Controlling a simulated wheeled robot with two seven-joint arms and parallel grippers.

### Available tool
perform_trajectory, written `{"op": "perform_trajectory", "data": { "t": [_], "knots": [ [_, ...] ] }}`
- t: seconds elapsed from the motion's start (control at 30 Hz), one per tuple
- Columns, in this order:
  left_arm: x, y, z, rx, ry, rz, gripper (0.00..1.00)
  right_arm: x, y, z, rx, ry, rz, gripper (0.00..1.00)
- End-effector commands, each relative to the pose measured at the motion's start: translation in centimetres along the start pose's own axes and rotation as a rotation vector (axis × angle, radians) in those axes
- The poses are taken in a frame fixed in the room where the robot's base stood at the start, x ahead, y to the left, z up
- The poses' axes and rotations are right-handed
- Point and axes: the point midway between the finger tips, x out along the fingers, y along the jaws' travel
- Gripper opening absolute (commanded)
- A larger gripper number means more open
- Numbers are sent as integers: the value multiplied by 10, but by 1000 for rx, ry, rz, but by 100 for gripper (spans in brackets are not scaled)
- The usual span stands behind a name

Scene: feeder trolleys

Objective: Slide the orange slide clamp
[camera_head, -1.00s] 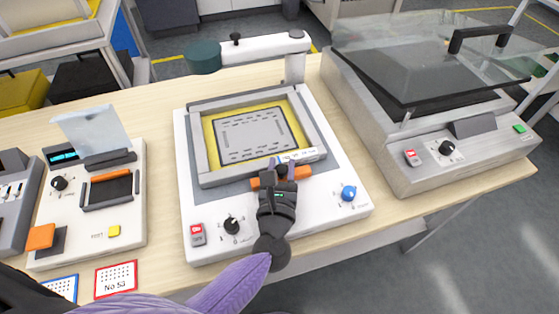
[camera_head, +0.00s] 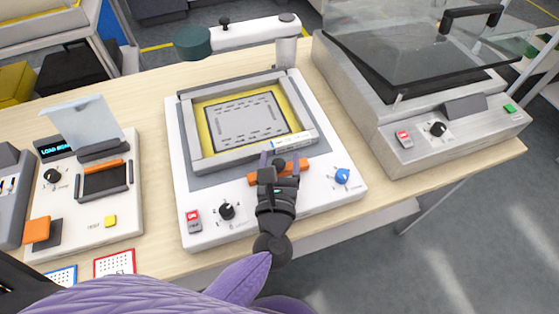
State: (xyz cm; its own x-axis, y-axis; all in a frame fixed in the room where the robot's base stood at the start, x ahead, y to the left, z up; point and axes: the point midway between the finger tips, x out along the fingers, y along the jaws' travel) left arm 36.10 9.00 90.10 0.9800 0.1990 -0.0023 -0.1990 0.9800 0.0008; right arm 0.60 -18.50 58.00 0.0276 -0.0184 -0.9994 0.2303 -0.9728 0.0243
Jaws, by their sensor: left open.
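The orange slide clamp (camera_head: 297,167) lies across the front edge of the grey frame on the white stencil machine (camera_head: 180,213). My left gripper (camera_head: 279,161) comes up from the bottom over the middle of the clamp, its fingers open. The clamp shows on both sides of the fingers, and its middle is partly hidden by them. I cannot tell whether the fingers touch it. The grey frame (camera_head: 187,131) with a yellow border and grey board sits behind the clamp. My right gripper is not in view.
A blue knob (camera_head: 342,176), a black knob (camera_head: 227,211) and a red switch (camera_head: 193,217) sit on the machine's front. A glass-lidded grey machine (camera_head: 408,113) stands right. A small white device (camera_head: 119,197) stands left. Bare table shows between the machines.

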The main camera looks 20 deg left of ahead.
Motion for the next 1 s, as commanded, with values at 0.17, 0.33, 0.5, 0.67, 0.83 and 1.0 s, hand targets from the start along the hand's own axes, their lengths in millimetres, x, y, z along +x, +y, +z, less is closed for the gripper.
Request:
{"op": "perform_trajectory", "data": {
  "t": [0.17, 0.33, 0.5, 0.67, 0.83, 1.0],
  "knots": [
    [0, 0, 55, -5, -4, 2, 74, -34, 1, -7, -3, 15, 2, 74],
    [0, 0, 87, -4, -2, 1, 74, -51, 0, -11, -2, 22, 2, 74],
    [0, 0, 92, -2, 0, 0, 74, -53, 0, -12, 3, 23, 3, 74],
    [0, 0, 91, -1, 1, 0, 74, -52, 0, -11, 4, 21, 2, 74],
    [0, 0, 91, -1, 0, 0, 74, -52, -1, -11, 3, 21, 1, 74],
    [0, 0, 91, -1, 0, 0, 74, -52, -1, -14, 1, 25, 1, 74]
  ]
}}
